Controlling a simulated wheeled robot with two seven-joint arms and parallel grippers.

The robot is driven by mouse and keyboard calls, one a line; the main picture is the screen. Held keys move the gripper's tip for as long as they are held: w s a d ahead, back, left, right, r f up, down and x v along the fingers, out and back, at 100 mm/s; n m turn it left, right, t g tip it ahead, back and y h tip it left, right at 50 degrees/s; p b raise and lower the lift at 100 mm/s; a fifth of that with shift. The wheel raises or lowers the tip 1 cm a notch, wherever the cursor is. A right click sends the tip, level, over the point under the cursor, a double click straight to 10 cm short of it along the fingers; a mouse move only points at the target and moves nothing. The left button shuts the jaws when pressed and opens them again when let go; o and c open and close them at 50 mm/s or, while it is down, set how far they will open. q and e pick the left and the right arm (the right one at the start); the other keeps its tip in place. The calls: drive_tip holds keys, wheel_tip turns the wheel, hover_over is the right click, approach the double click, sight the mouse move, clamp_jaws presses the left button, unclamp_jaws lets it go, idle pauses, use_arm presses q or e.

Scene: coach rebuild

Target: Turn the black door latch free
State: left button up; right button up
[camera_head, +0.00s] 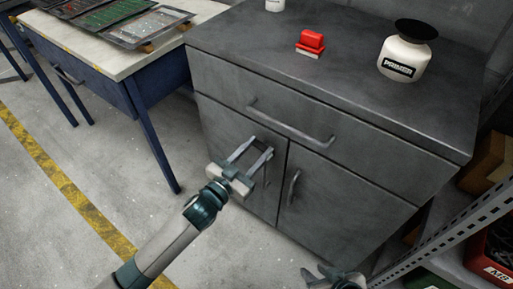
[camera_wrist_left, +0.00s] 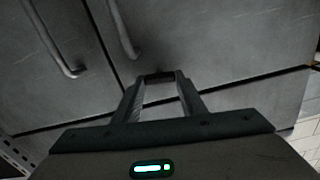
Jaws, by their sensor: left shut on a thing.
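My left gripper (camera_head: 252,152) reaches the upper part of the left door (camera_head: 232,150) of a grey metal cabinet. In the left wrist view my left gripper (camera_wrist_left: 161,84) has its fingertips closed on the small black latch (camera_wrist_left: 160,76). The latch sits near the gap above the doors, beside the seam between them. It is mostly hidden by the fingers, and its turn angle cannot be told. Both doors look shut. My right gripper (camera_head: 334,277) is at the bottom edge of the head view, away from the cabinet front; its jaw opening is unclear.
The right door has a bar handle (camera_head: 291,188); the drawer above has a long handle (camera_head: 290,125) and is shut. A red-handled block (camera_head: 311,41) and a primer bottle (camera_head: 407,57) stand on the cabinet top. A blue-legged table (camera_head: 160,93) is left, a metal shelf (camera_head: 448,238) right.

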use_arm(q)
drive_tip(key=o, duration=1.1)
drive_tip(key=shift+c, duration=0.2)
drive_tip(key=v, duration=1.7)
drive_tip(key=shift+s+a, duration=0.15)
